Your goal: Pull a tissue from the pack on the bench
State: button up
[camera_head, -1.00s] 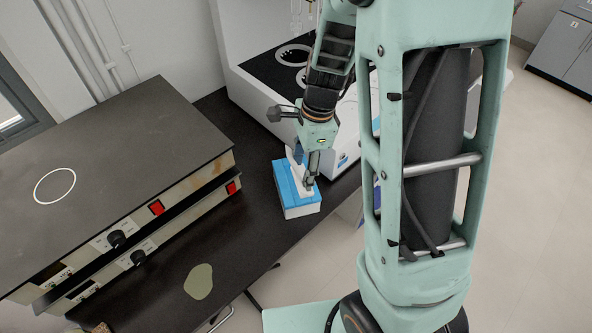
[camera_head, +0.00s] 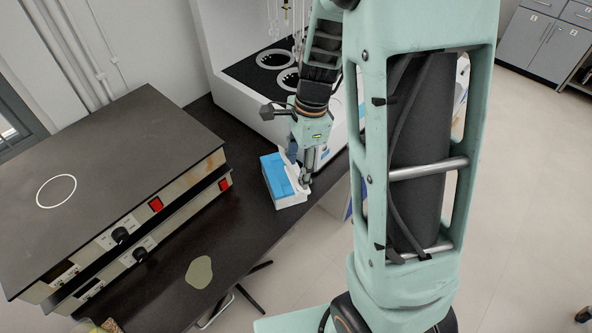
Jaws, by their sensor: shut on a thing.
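The tissue pack (camera_head: 277,177) is a blue and white box on the dark bench (camera_head: 239,226), near its right edge. A white tissue (camera_head: 289,168) stands up from the top of the pack. My gripper (camera_head: 303,181) points down at the right side of the pack's top. It is shut on the tissue, low at the pack. The fingertips are small in the view, and my gripper partly hides the tissue and the pack's back right part.
Stacked hot plates (camera_head: 120,190) with red switches stand left of the pack. A white distiller (camera_head: 224,62) stands behind it. A pale green patch (camera_head: 199,272) lies on the bench in front. Open floor (camera_head: 521,190) lies to the right.

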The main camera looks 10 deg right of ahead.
jog(key=shift+r, duration=2.2)
